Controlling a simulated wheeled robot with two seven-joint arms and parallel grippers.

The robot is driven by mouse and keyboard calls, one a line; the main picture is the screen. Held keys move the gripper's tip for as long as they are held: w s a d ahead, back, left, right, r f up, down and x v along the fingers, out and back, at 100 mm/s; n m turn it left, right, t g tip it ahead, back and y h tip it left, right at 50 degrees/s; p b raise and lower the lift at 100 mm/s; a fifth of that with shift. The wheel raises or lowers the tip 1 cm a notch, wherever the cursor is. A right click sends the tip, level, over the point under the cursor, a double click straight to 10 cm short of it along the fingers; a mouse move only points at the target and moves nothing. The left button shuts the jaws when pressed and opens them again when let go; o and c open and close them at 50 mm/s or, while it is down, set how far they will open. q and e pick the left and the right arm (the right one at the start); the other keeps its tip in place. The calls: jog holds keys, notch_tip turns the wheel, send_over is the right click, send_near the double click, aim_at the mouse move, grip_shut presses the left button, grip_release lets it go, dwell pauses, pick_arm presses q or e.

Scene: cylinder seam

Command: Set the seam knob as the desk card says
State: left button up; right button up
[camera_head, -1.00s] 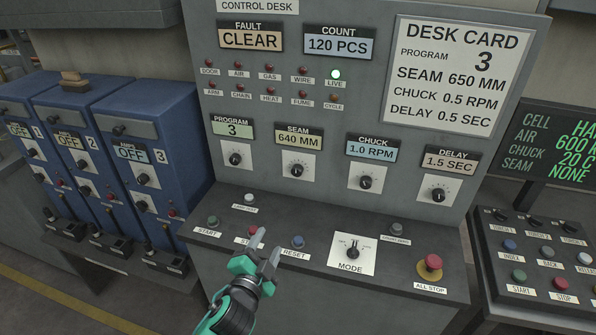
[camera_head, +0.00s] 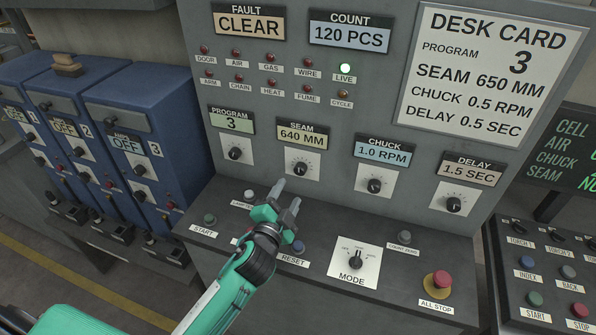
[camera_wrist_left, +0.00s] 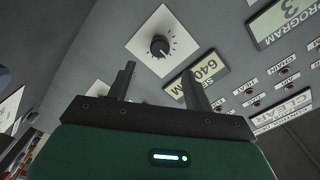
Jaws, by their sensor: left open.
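The seam knob (camera_head: 299,169) is a black dial on a white plate, under a display reading 640 MM (camera_head: 302,135). The desk card (camera_head: 483,75) at the upper right reads program 3, seam 650 MM, chuck 0.5 RPM, delay 0.5 SEC. My left gripper (camera_head: 285,196) is open and empty, below and slightly left of the seam knob and apart from it. In the left wrist view, a black knob (camera_wrist_left: 160,47) on a white plate next to the 640 display shows beyond the open fingers (camera_wrist_left: 157,82). My right gripper is not in view.
The program knob (camera_head: 235,153), chuck knob (camera_head: 375,186) and delay knob (camera_head: 454,204) share the panel. Below are the mode knob (camera_head: 355,262), the reset button (camera_head: 298,247) and the red all-stop button (camera_head: 442,282). Blue units (camera_head: 120,120) stand at left.

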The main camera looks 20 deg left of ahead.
aim_at(300, 173)
pick_arm(q)
jog(key=w+p, duration=0.1)
jog(key=w, duration=0.6)
jog(key=shift+w+d+r+p, duration=0.1)
jog(key=shift+p, duration=0.25)
jog(key=shift+w, duration=0.6)
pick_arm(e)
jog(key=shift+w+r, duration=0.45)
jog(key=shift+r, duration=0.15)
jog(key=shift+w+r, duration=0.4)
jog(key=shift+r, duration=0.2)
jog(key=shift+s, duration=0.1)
pick_arm(q)
jog(key=shift+c, duration=0.6)
jog(key=c, duration=0.9)
jog(key=shift+o, duration=0.2)
jog(key=m, duration=0.5)
jog(key=shift+p, duration=0.4)
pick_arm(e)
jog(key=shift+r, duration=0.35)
pick_arm(q)
jog(key=o, duration=1)
